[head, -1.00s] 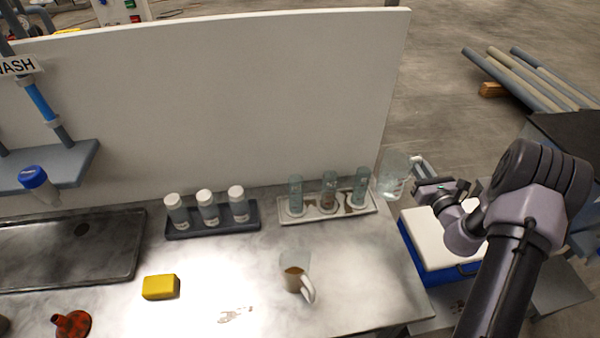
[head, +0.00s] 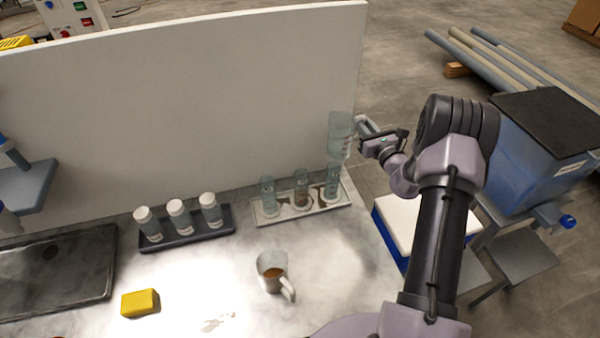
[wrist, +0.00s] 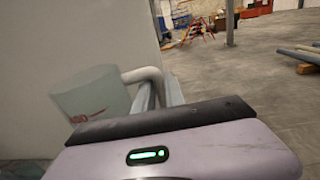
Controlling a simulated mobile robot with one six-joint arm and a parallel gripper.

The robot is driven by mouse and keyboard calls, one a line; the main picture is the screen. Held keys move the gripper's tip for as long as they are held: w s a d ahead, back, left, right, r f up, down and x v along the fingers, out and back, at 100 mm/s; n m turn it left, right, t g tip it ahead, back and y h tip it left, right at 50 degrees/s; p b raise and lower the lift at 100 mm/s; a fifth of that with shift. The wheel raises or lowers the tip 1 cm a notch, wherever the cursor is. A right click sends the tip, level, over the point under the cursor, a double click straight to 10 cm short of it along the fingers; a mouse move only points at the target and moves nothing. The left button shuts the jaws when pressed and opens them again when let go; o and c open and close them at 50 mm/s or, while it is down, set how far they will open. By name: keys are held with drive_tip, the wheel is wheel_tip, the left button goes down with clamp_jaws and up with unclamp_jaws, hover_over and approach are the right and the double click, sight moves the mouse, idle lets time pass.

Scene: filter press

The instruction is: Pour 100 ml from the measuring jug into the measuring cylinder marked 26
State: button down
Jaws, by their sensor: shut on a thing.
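The clear measuring jug (head: 341,127) is held up above the right end of the white tray. My gripper (head: 366,133) is shut on its handle. In the wrist view the jug (wrist: 90,103) looks tilted, with red print on its side; I cannot make out its liquid level. Three measuring cylinders stand in the tray: a left one (head: 268,192), a middle one (head: 301,186) with brownish content, and a right one (head: 332,182) just below the jug. The number 26 is not readable on any of them.
A second jug (head: 272,270) with brown liquid stands on the bench in front of the white tray (head: 343,201). A dark rack holds three white-capped bottles (head: 180,217). A yellow sponge (head: 140,302) lies front left. A tall white panel (head: 190,110) stands behind.

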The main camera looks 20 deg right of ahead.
sight(358, 119)
drive_tip(key=shift+s+a+r+n, duration=0.1)
drive_tip(key=shift+a+r+n, duration=0.25)
drive_tip(key=shift+r+n, duration=0.2)
drive_tip(key=shift+s+a+r+n, duration=0.1)
drive_tip(key=shift+a+r+n, duration=0.2)
drive_tip(key=shift+r+n, duration=0.25)
drive_tip(key=shift+s+a+r+n+t+b, duration=0.1)
drive_tip(key=shift+a+r+n+t+b, duration=0.1)
drive_tip(key=shift+a+n+b, duration=0.35)
drive_tip(key=shift+a+r+n+t+b, duration=0.1)
drive_tip(key=shift+a+n+t+b, duration=0.1)
drive_tip(key=shift+n+b, duration=0.3)
drive_tip(key=a+r+n+b, duration=0.1)
drive_tip(key=s+a+r+n+y+b, duration=0.1)
drive_tip(key=a+n, duration=0.1)
drive_tip(key=a+n+b, duration=0.1)
drive_tip(key=n, duration=0.1)
drive_tip(key=shift+s+a+r+t+b, duration=0.15)
drive_tip(key=shift+a+r+t+b, duration=0.15)
drive_tip(key=shift+a+r+b, duration=0.1)
drive_tip(key=shift+s+a+r+n+y+b, duration=0.1)
drive_tip(key=shift+a+n+y+b, duration=0.1)
drive_tip(key=shift+a+n+b, duration=0.35)
drive_tip(key=shift+s+a+n+y+b, duration=0.1)
drive_tip(key=shift+n+y+b, duration=0.15)
drive_tip(key=shift+n, duration=0.45)
drive_tip(key=shift+s+a+f+n+y+b, duration=0.2)
drive_tip(key=shift+a+f+n+b, duration=0.4)
drive_tip(key=shift+n+b, duration=0.45)
drive_tip(key=shift+a, duration=0.1)
